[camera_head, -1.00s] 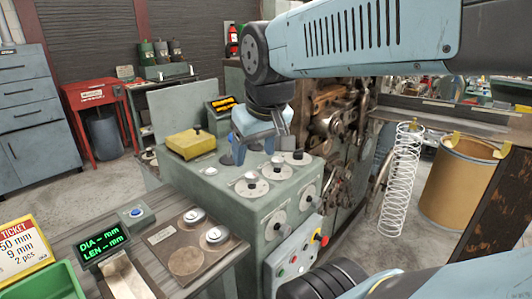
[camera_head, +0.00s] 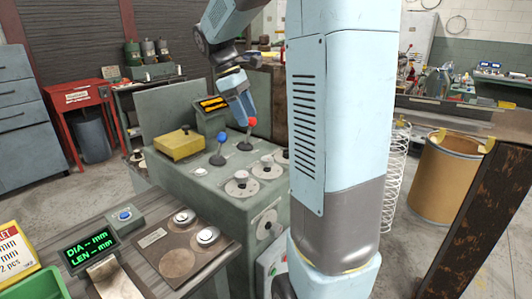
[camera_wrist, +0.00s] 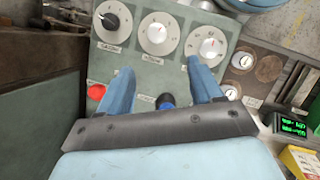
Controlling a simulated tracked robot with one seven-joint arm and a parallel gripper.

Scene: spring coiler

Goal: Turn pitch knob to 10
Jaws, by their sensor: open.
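The top of the green control console (camera_head: 205,178) carries a row of dials with knobs. In the wrist view they are a black knob (camera_wrist: 110,21), a white middle knob (camera_wrist: 156,33) and a white knob with a red mark (camera_wrist: 209,44). Their labels are too small to read, so I cannot tell which is pitch. My gripper (camera_wrist: 163,78) is open and empty, its blue fingers pointing toward the dials without touching them. In the head view my gripper (camera_head: 244,110) hangs over the back of the console, beside the red-topped lever (camera_head: 252,121).
A blue-topped lever (camera_head: 221,137) and a yellow box (camera_head: 179,144) stand on the console. A display (camera_head: 90,249) reads DIA and LEN. My arm hides the console's right part. A wire coil (camera_head: 396,165) and a tan drum (camera_head: 444,178) stand at right.

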